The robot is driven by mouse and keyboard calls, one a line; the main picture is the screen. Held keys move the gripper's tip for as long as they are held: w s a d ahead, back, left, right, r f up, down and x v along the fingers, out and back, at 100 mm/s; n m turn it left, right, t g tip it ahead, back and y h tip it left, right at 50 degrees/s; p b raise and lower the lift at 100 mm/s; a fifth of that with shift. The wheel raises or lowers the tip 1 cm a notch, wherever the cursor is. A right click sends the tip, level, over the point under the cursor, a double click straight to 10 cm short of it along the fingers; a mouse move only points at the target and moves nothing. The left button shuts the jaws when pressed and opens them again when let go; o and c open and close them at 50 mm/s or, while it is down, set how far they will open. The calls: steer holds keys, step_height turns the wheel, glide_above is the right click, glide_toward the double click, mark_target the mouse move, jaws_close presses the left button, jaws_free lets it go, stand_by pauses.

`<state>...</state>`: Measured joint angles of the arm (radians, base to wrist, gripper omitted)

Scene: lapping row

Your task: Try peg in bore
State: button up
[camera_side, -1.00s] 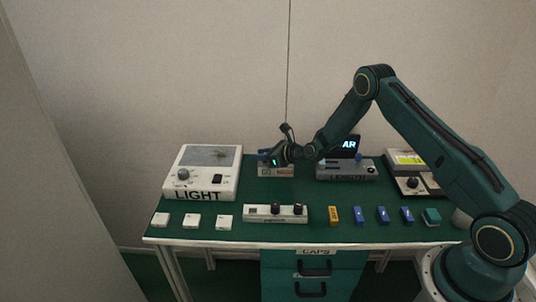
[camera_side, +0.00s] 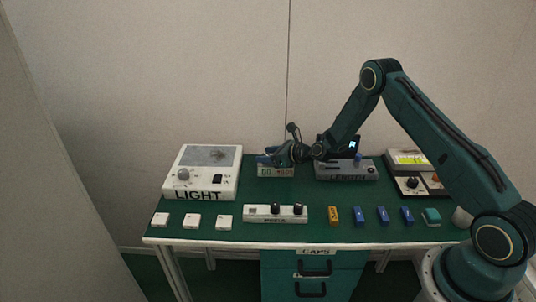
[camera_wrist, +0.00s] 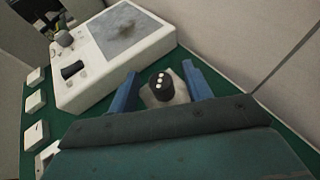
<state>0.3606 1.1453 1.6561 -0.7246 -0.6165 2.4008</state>
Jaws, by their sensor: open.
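My gripper (camera_wrist: 161,88) is open, with one blue finger on each side of a black cylindrical peg head (camera_wrist: 160,84) marked with white dots. The peg head stands on a small pale block, with gaps to both fingers. In the side view my gripper (camera_side: 268,158) is over the small block labelled GO NOGO (camera_side: 276,171) at the back middle of the bench. How deep the peg sits in the block is hidden. A white peg holder (camera_side: 260,214) at the front holds two dark pegs (camera_side: 298,209).
A white LIGHT box (camera_side: 215,165) stands left of the GO NOGO block, and a grey LENGTH device (camera_side: 346,173) stands right of it. Green bench top is clear between rows.

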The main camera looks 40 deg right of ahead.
steer(key=v, duration=1.1)
steer(key=shift+s+r, duration=0.15)
stand_by(0.4)
steer(key=s+a+r+n+g, duration=0.2)
steer(key=s+a+r+n, duration=0.15)
steer(key=r+n, duration=0.25)
steer(key=s+a+r+n+g+y, duration=0.1)
steer(key=s+a+r+n, duration=0.25)
steer(key=r+n, duration=0.3)
steer(key=s+a+r+n+g, duration=0.2)
steer(key=a+r+n, duration=0.25)
steer(key=n, duration=0.25)
steer(key=s+r+n+h, duration=0.1)
steer(key=s+r+n, duration=0.2)
steer(key=s, duration=0.6)
steer(key=s+r+n+g+h, duration=0.1)
steer(key=s+r+n+h, duration=0.1)
steer(key=s+n, duration=0.4)
steer(key=s+r+n+g+h, duration=0.1)
steer(key=s+r+n, duration=0.3)
steer(key=s, duration=0.7)
steer(key=shift+s+d, duration=0.35)
steer(key=shift+d, duration=0.05)
